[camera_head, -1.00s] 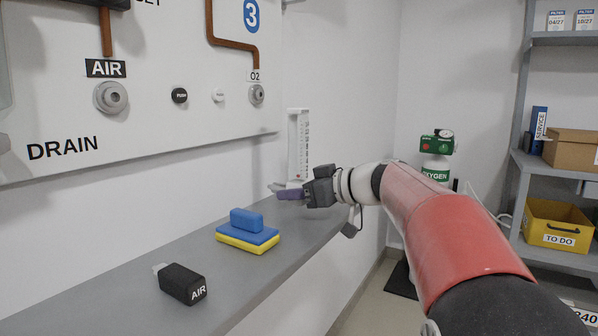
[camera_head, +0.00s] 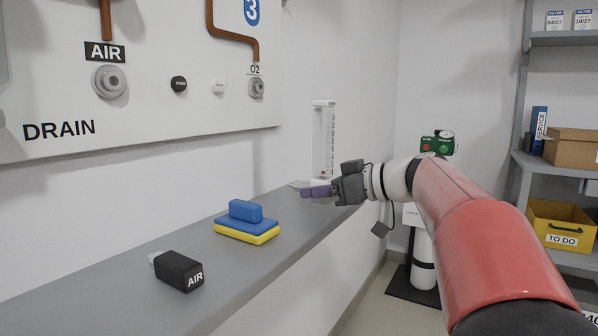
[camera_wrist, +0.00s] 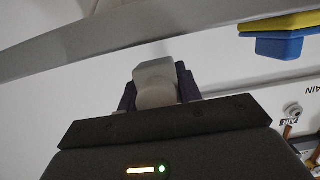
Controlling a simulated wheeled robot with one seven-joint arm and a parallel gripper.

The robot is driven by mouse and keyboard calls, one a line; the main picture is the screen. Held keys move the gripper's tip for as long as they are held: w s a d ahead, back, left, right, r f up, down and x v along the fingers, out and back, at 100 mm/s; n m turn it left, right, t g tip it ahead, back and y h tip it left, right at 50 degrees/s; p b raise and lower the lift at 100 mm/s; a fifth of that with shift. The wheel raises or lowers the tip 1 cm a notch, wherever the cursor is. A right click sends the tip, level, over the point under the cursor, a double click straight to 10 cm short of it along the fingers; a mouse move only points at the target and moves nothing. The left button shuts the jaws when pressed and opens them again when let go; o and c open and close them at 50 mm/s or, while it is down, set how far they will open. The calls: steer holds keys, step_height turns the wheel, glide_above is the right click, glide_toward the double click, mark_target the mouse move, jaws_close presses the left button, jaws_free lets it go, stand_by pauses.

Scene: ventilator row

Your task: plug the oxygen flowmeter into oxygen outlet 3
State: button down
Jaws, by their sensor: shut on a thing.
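The oxygen flowmeter (camera_head: 323,140) is a clear upright tube with a scale, in the head view. My gripper (camera_head: 318,190) is shut on the flowmeter's lower part, its purple fingers at the tube's foot. In the wrist view a grey block of the flowmeter (camera_wrist: 155,82) sits between the dark fingers (camera_wrist: 158,90). Oxygen outlet 3 (camera_head: 256,88) is a round grey socket on the wall panel, under the O2 label and the blue 3 sign (camera_head: 252,10). It is left of the flowmeter and higher than my gripper. My fingers hide part of the flowmeter's lower end.
The AIR outlet (camera_head: 110,81) is further left on the panel (camera_head: 160,115). A black AIR block (camera_head: 179,271) and a blue and yellow sponge stack (camera_head: 246,230) lie on the grey shelf (camera_head: 100,290). A green-topped oxygen cylinder (camera_head: 424,245) and shelving (camera_head: 520,110) stand right.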

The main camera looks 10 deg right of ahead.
steer(key=f+b+v, duration=0.2)
steer(key=v, duration=0.6)
steer(key=shift+s+d+b, duration=0.25)
steer(key=shift+b, duration=0.05)
steer(key=shift+r, duration=0.1)
stand_by(1.2)
